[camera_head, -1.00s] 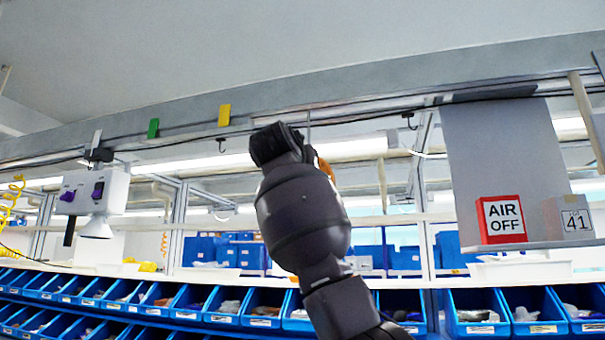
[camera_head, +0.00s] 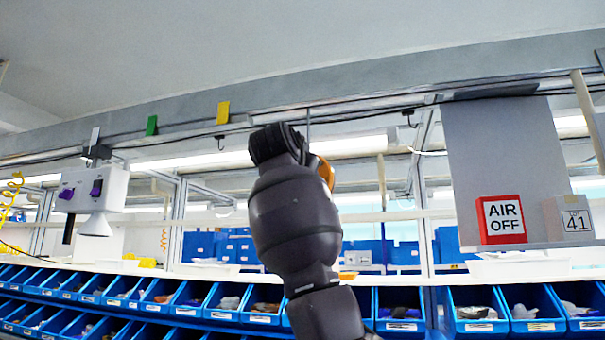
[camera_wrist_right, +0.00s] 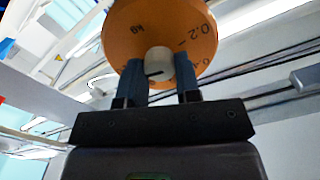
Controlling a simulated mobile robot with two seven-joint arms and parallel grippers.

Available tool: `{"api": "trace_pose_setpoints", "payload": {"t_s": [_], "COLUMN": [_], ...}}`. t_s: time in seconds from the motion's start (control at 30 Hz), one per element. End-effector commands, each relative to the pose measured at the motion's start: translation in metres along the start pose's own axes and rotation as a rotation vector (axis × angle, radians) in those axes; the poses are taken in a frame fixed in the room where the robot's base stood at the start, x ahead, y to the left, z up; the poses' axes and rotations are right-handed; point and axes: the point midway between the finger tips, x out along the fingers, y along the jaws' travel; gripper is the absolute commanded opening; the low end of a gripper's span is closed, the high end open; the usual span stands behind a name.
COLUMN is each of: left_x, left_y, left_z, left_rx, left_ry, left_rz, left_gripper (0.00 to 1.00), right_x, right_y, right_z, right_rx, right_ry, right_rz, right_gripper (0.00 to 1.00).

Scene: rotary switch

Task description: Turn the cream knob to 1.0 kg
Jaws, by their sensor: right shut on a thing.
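The orange dial (camera_wrist_right: 160,22) fills the top of the right wrist view. It carries dark print, with "kg", "0.2" and part of "0.4" legible. The small cream knob (camera_wrist_right: 159,58) sticks out at its lower middle and has a short dark mark. My right gripper (camera_wrist_right: 160,70) is shut on the knob, one finger on each side. The finger tips and the arm hide part of the dial, and I cannot read the 1.0 mark. In the head view the dial (camera_head: 326,174) shows only as an orange sliver behind my right arm. My left gripper is not in view.
A white box with purple switches (camera_head: 95,188) hangs at the left. Blue bins (camera_head: 260,304) line the bottom.

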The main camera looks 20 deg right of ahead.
Motion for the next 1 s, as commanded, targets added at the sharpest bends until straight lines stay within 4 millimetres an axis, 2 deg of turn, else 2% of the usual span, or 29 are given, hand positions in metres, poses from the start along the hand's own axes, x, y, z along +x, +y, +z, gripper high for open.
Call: {"api": "trace_pose_setpoints", "payload": {"t_s": [0.3, 0.33, 0.47, 0.77, 0.87, 1.0], "left_x": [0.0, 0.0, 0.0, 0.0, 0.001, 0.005], "left_y": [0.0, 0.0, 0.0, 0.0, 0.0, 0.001], "left_z": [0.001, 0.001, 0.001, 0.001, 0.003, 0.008], "left_rx": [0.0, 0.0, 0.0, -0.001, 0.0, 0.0], "left_ry": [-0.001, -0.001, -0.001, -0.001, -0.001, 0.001], "left_rz": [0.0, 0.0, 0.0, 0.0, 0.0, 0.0], "left_gripper": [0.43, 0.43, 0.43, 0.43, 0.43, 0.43], "right_x": [0.001, 0.001, 0.001, -0.001, -0.007, -0.027], "right_y": [0.0, 0.0, 0.0, 0.0, 0.0, 0.0], "right_z": [0.004, 0.004, 0.003, 0.001, 0.001, 0.003], "right_rx": [-0.003, -0.003, -0.002, -0.001, 0.0, 0.002], "right_ry": [-0.008, -0.008, -0.006, -0.002, -0.001, -0.001], "right_rz": [0.003, 0.003, 0.002, 0.0, -0.001, -0.003], "right_gripper": [0.07, 0.35, 0.55, 0.56, 0.56, 0.56]}}
